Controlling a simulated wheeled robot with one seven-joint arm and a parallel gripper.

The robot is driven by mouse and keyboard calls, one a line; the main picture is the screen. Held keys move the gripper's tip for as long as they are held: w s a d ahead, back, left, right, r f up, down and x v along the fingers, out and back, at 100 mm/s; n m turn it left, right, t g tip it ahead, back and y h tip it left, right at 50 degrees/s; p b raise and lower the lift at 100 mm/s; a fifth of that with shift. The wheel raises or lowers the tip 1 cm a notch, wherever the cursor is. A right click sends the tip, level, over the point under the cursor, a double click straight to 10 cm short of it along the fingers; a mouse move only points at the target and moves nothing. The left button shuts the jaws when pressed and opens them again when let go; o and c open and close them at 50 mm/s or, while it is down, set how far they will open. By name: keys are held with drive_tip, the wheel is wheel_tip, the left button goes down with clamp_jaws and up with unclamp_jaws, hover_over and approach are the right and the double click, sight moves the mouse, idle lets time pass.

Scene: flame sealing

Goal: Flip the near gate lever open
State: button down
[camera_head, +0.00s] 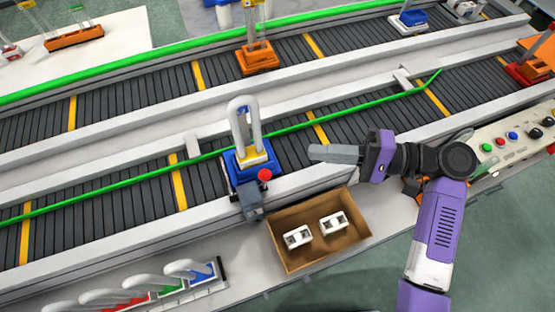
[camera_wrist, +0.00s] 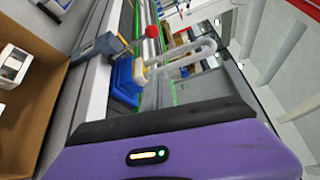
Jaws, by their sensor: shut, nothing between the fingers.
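The near gate lever is a short arm with a red ball knob (camera_head: 264,175) on a grey housing (camera_head: 251,200), at the near edge of the front conveyor. The knob (camera_wrist: 152,31) and grey housing (camera_wrist: 92,48) also show in the wrist view, with a dark lever between them. A blue carrier (camera_head: 240,163) with a tall clear loop stands on the belt just behind the knob. My gripper (camera_head: 318,153) is shut and empty, above the front conveyor, to the right of the knob and apart from it. Its fingertips are not clear in the wrist view.
A cardboard box (camera_head: 296,262) with two white parts lies in front of the conveyor, below my gripper. A rack (camera_head: 205,285) of clear loops is at lower left. A button panel (camera_head: 515,137) is at the right. A green line runs along the front conveyor.

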drive_tip(key=r+p+x, duration=0.1)
drive_tip(key=p+x, duration=0.2)
drive_tip(key=x, duration=0.7)
drive_tip(key=s+p, duration=0.1)
drive_tip(key=s, duration=0.3)
drive_tip(key=shift+d+f, duration=0.1)
drive_tip(key=shift+s+f, duration=0.1)
drive_tip(key=s+d+f+n+y+b, duration=0.1)
drive_tip(key=s+f+n+y+b, duration=0.1)
drive_tip(key=b, duration=0.9)
drive_tip(key=s+d+f+n+g+y+b, duration=0.1)
drive_tip(key=s+f+n+y+b, duration=0.2)
drive_tip(key=b, duration=0.9)
drive_tip(key=shift+s+d+f+n, duration=0.4)
drive_tip(key=shift+s+f+n, duration=0.65)
drive_tip(key=shift+s+n, duration=1.4)
drive_tip(key=shift+w+n, duration=0.35)
